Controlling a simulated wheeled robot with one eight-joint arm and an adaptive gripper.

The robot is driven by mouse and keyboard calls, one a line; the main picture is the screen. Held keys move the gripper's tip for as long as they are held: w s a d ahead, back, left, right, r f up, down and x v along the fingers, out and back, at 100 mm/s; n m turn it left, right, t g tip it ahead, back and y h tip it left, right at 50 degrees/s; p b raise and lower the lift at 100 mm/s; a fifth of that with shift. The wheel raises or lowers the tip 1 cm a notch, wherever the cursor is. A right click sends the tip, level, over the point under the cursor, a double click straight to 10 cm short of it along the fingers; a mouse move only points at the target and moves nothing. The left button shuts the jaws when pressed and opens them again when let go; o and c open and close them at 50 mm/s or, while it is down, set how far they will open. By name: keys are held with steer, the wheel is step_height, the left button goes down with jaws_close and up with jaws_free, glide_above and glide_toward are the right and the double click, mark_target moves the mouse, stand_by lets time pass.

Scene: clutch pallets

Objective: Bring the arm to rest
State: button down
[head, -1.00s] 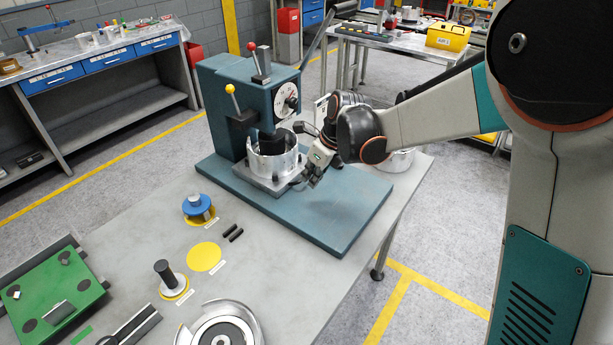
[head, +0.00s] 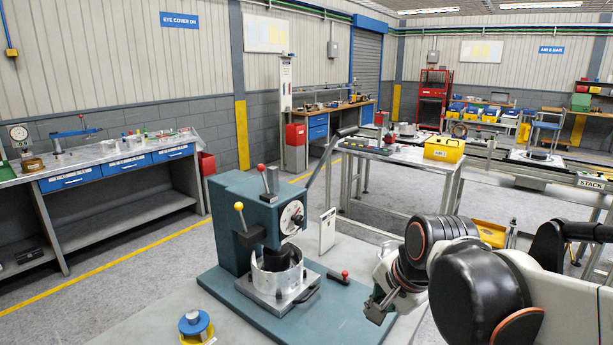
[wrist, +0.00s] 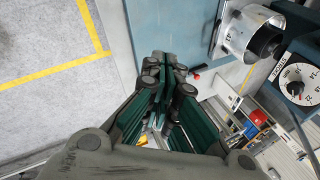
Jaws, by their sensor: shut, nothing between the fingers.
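My gripper (head: 378,308) hangs at the right of the blue-green press (head: 240,225) in the head view, clear of it, over the right end of the press base. In the wrist view my gripper (wrist: 166,62) has its fingers together with nothing between them. My arm is folded, with its dark wrist joints and pale link at the lower right of the head view. A silvery ring-shaped housing (head: 280,275) sits on the plate under the press; it also shows at the upper right of the wrist view (wrist: 238,38).
A blue-topped part (head: 194,323) stands on the bench in front of the press. A table with a yellow bin (head: 444,149) is behind my arm. A bench with blue drawers (head: 68,180) stands at the left. Open floor (head: 150,262) lies between it and the press.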

steer(key=s+d+f+n+t+h, duration=0.1)
steer(key=s+d+n, duration=0.5)
steer(key=s+n, duration=0.5)
steer(key=shift+s+t+h, duration=0.3)
steer(key=shift+s+t, duration=0.1)
steer(key=shift+s, duration=0.35)
steer(key=shift+w, duration=0.1)
